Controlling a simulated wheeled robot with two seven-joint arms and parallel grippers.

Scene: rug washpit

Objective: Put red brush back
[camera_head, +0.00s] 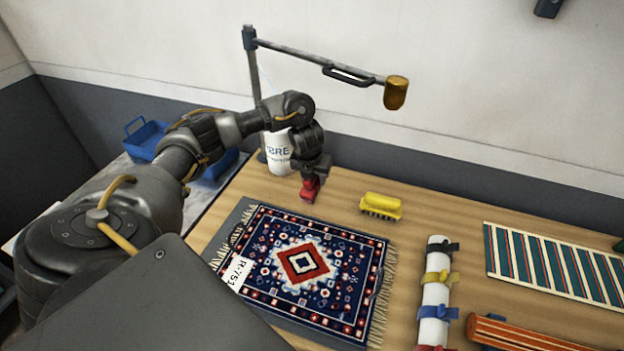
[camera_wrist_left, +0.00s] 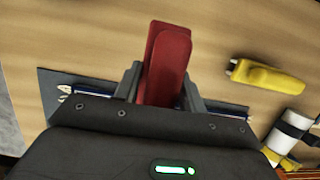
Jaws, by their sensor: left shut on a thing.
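The red brush (camera_head: 310,189) is in my left gripper (camera_head: 314,172), over the wooden table near the back edge of the patterned rug. In the left wrist view the red brush (camera_wrist_left: 167,62) stands between the two fingers of my left gripper (camera_wrist_left: 165,85), which is shut on it. Whether the brush touches the table is hard to tell. A yellow brush (camera_head: 381,205) lies on the table to the right of the gripper, bristles down; it also shows in the left wrist view (camera_wrist_left: 268,77). My right gripper is not in view.
The patterned rug (camera_head: 305,262) lies on a dark mat. A white bottle (camera_head: 279,152) stands behind my left gripper. A lamp arm (camera_head: 320,62) reaches overhead. A white roll with straps (camera_head: 436,290) and a striped rug (camera_head: 555,262) lie right. Blue trays (camera_head: 147,139) are at left.

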